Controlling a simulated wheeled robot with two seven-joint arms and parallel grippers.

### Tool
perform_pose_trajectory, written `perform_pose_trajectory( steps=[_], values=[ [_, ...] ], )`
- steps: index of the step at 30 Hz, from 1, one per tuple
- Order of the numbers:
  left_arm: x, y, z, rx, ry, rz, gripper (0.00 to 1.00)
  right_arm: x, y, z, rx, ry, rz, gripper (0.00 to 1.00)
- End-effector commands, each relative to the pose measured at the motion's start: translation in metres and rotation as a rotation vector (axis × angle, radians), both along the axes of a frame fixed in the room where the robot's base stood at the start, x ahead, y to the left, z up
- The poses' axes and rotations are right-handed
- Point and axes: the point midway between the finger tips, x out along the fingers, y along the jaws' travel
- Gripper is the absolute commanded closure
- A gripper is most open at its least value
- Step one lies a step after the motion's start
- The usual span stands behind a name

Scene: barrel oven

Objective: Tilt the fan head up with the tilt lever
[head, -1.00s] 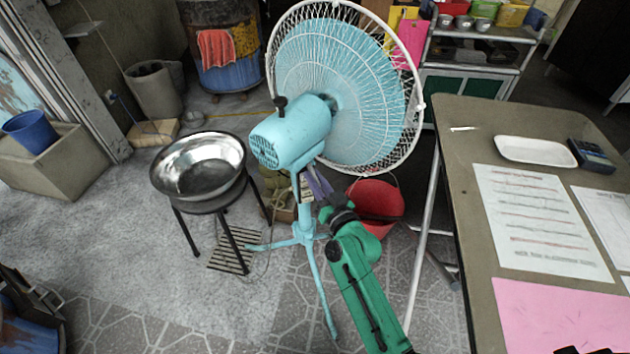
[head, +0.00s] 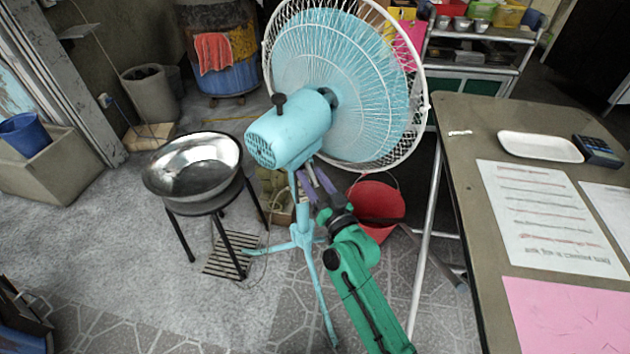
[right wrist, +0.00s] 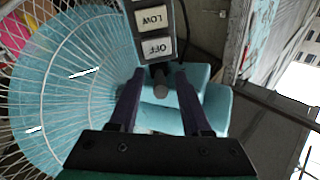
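The light-blue pedestal fan (head: 290,130) stands at the centre, its head facing away to the right. A black knob (head: 279,100) sticks up from its motor housing. My right gripper (head: 313,172) is raised under the fan head, beside the post. In the right wrist view the gripper (right wrist: 159,72) has its two dark fingers apart. A dark lever with a round grey end (right wrist: 161,90), which looks like the tilt lever, shows between them; I cannot tell whether they touch it. The button panel (right wrist: 153,30) reads LOW and OFF. My left gripper is not in view.
A steel bowl (head: 195,165) on a black stand is left of the fan. A red bucket (head: 376,205) is behind my right arm. A table (head: 460,160) with papers and a white tray (head: 540,147) fills the right side.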

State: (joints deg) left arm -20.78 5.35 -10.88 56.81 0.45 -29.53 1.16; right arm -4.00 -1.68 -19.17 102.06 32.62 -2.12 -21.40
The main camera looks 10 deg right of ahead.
Motion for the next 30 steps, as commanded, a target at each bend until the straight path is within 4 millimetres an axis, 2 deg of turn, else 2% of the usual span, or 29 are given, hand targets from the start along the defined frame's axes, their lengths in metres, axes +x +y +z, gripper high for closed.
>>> perform_pose_trajectory(
  steps=[5,14,19,24,30],
  values=[
    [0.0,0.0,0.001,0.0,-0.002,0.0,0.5,-0.015,-0.006,-0.003,-0.003,0.001,-0.001,0.52],
    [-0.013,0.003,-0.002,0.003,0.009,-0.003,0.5,-0.085,-0.03,-0.013,-0.003,0.006,0.003,0.52],
    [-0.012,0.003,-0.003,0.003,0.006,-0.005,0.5,-0.122,-0.044,-0.018,-0.003,0.005,0.001,0.52],
    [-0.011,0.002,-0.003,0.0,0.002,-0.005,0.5,-0.136,-0.049,-0.018,-0.001,0.002,0.0,0.52],
    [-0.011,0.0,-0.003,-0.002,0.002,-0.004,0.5,-0.136,-0.049,-0.018,0.0,0.0,0.0,0.52]
  ],
)
